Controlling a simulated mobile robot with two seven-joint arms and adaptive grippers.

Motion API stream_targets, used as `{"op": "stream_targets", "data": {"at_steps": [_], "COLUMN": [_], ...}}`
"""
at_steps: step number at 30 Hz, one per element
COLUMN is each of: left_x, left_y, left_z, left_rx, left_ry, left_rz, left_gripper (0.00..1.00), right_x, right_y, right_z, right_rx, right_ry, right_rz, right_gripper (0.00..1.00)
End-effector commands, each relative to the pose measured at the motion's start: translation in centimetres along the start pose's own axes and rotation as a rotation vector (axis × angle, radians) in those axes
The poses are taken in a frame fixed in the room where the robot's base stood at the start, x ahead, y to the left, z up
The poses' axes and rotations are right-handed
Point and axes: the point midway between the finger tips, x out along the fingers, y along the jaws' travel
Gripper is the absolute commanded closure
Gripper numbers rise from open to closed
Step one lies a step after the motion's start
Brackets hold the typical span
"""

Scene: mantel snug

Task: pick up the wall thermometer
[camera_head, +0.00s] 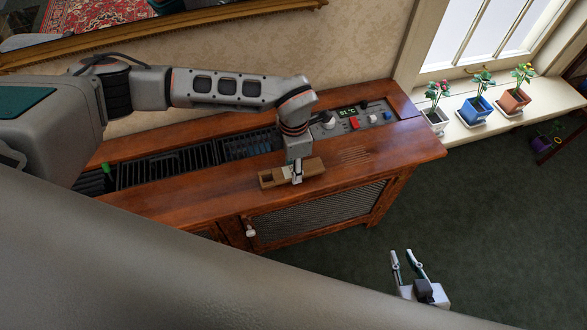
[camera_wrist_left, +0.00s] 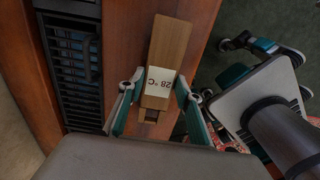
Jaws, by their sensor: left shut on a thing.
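The wall thermometer (camera_head: 313,168) is a brown wooden block at the front of the cabinet top. In the left wrist view, the thermometer (camera_wrist_left: 169,42) shows a white label reading 28 °C. My left gripper (camera_head: 297,172) comes down on its middle, and its fingers (camera_wrist_left: 158,90) are shut on the block's two sides. I cannot tell whether the block touches the cabinet top. My right gripper (camera_head: 403,254) is open and empty, over the dark carpet at the lower right.
The wooden cabinet (camera_head: 225,190) has dark slotted grilles (camera_head: 170,160) along its back and a control panel (camera_head: 357,117) with a display and knobs at right. Several potted plants (camera_head: 477,107) stand on the windowsill. The carpet (camera_head: 480,220) at right is mostly clear.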

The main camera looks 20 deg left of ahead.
Motion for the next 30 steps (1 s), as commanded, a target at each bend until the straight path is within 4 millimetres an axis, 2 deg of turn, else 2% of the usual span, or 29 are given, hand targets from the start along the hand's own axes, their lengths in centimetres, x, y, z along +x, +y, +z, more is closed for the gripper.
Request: {"op": "stream_targets", "data": {"at_steps": [5, 12, 18, 24, 30], "left_x": [-3.5, -10.2, -14.9, -17.7, -18.6], "left_y": [0.2, 0.2, 0.1, 0.0, 0.0], "left_z": [0.1, 0.1, 0.1, 0.0, 0.0], "left_rx": [0.001, 0.002, 0.0, 0.0, 0.0], "left_ry": [-0.004, -0.005, -0.003, -0.002, 0.0], "left_rz": [0.004, 0.006, 0.004, 0.002, 0.0], "left_gripper": [0.87, 0.87, 0.87, 0.87, 0.87], "right_x": [-0.1, 0.0, 0.0, 0.1, 0.1], "right_y": [0.0, 0.0, 0.0, 0.0, 0.0], "right_z": [-0.1, 0.0, 0.2, 0.2, 0.3], "right_rx": [0.0, -0.001, -0.001, -0.001, -0.001], "right_ry": [0.0, -0.002, -0.003, -0.003, -0.003], "right_rz": [0.0, 0.0, 0.0, -0.001, -0.001], "right_gripper": [0.79, 0.79, 0.79, 0.79, 0.79]}}
